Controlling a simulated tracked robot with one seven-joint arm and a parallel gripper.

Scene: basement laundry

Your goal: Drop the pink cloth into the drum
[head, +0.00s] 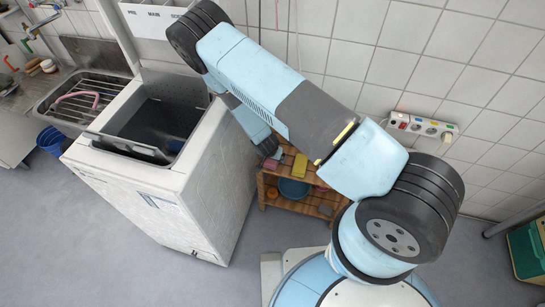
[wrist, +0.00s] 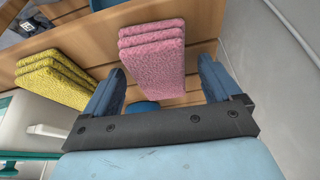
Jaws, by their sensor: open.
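The pink cloth (wrist: 152,60), a folded stack, lies on the slatted wooden shelf (wrist: 95,35) in the wrist view. My gripper (wrist: 161,70) is open, with one finger to each side of the cloth in the picture. I cannot tell whether either finger touches it. In the head view my gripper (head: 269,148) points down over the shelf and partly hides the pink cloth (head: 275,153). The drum (head: 155,122) is the dark opening in the top of the white washing machine (head: 150,190), left of my gripper. Its lid stands open.
A folded yellow cloth (head: 299,165) lies just right of the pink one. A blue-green basin (head: 293,188) sits on the lower shelf. The tiled wall stands close behind. A metal sink (head: 85,98) and a blue bucket (head: 52,140) are left of the machine.

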